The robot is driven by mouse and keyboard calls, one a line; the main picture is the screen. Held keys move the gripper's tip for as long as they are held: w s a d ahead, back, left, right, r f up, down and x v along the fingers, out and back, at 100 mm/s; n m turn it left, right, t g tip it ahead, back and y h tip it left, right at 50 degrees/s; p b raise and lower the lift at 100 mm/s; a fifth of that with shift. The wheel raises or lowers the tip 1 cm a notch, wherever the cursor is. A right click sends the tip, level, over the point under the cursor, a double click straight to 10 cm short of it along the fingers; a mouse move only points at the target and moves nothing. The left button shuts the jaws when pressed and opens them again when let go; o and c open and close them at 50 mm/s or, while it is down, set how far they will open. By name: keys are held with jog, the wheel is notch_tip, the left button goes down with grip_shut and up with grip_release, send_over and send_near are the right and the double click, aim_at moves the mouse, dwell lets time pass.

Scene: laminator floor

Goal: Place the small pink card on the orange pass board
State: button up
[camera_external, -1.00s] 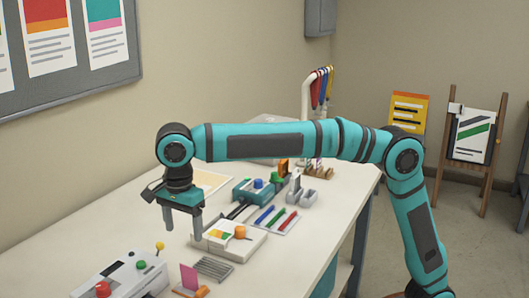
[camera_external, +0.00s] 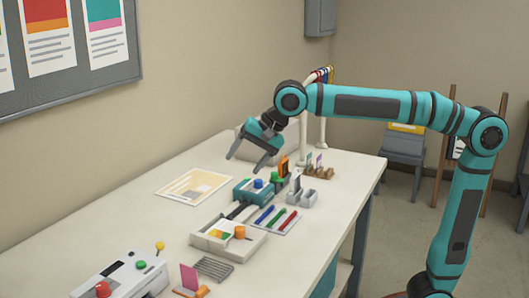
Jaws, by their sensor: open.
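A pink card (camera_external: 189,277) stands upright near the front of the table, beside a small orange piece. A smaller pinkish card (camera_external: 318,160) appears to stand in the wooden rack (camera_external: 318,172) at the far end; I cannot tell which is the task's card. A small orange upright board (camera_external: 283,166) stands behind the teal device; it may be the pass board, but its markings are too small to read. My gripper (camera_external: 248,160) is open and empty, tilted above the table's far half, left of the orange board and apart from it.
The teal device (camera_external: 250,191) with coloured knobs, a tray of pens (camera_external: 276,221), grey holders (camera_external: 309,198) and a white box (camera_external: 213,239) crowd the middle. A printed sheet (camera_external: 194,186) lies left. The table's right strip is clear.

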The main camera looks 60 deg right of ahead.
jog(key=s+d+r+n+t, duration=0.1)
jog(key=s+d+n+t, duration=0.2)
jog(key=s+d, duration=0.4)
jog(key=s+d+r+n+t, duration=0.1)
jog(key=s+d+n+t, duration=0.2)
jog(key=d, duration=0.6)
jog(key=s+d+f+n+t+h, duration=0.1)
jog(key=s+d+f+n+t, duration=0.1)
jog(key=s+d, duration=0.2)
jog(key=s+d+f+n+t+h, duration=0.1)
jog(key=s+d+n+t, duration=0.2)
jog(key=s, duration=0.7)
jog(key=d, duration=0.2)
jog(key=shift+s+d+f+h, duration=0.3)
jog(key=shift+f+h, duration=0.1)
